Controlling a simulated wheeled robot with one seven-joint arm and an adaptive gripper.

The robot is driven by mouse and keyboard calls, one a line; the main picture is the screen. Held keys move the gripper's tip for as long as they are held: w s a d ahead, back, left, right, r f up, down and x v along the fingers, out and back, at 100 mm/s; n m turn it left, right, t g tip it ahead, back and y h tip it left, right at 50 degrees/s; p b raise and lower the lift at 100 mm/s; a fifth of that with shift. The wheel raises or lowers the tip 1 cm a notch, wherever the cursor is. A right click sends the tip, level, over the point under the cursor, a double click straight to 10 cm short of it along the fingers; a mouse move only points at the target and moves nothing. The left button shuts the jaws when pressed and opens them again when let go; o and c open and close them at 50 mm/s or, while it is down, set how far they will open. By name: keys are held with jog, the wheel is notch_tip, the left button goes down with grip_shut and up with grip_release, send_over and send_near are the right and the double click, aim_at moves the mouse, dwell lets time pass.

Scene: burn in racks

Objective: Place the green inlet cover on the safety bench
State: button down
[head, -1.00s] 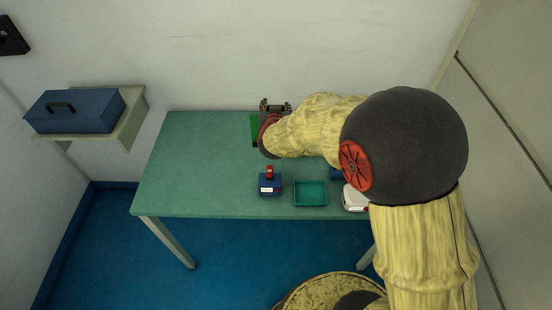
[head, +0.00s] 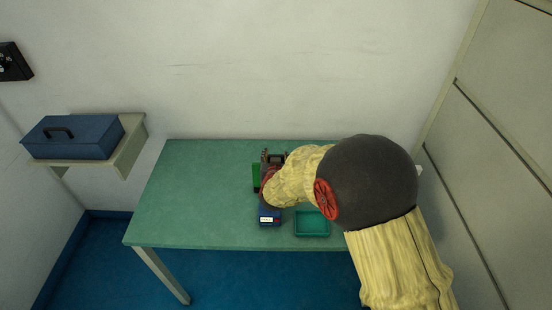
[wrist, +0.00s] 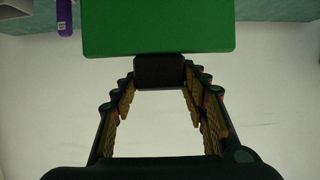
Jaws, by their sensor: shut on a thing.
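The green inlet cover (wrist: 160,28) is a flat green plate with a dark block-like grip (wrist: 160,72) on its edge. My gripper (wrist: 160,80) is shut on that dark grip in the wrist view. In the head view the cover is a narrow green strip (head: 256,178) just left of my gripper (head: 273,163), over the back middle of the green-topped bench (head: 195,190). I cannot tell whether the cover touches the bench top. My arm hides part of the bench on the right.
A blue block with a white label (head: 269,216) and an open green tray (head: 312,224) stand at the bench's front. A blue case (head: 72,137) sits on a wall shelf (head: 130,148). The bench's left half is clear. A purple object (wrist: 64,17) shows in the wrist view.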

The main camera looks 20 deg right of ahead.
jog(key=shift+f, duration=0.1)
jog(key=c, duration=1)
grip_release()
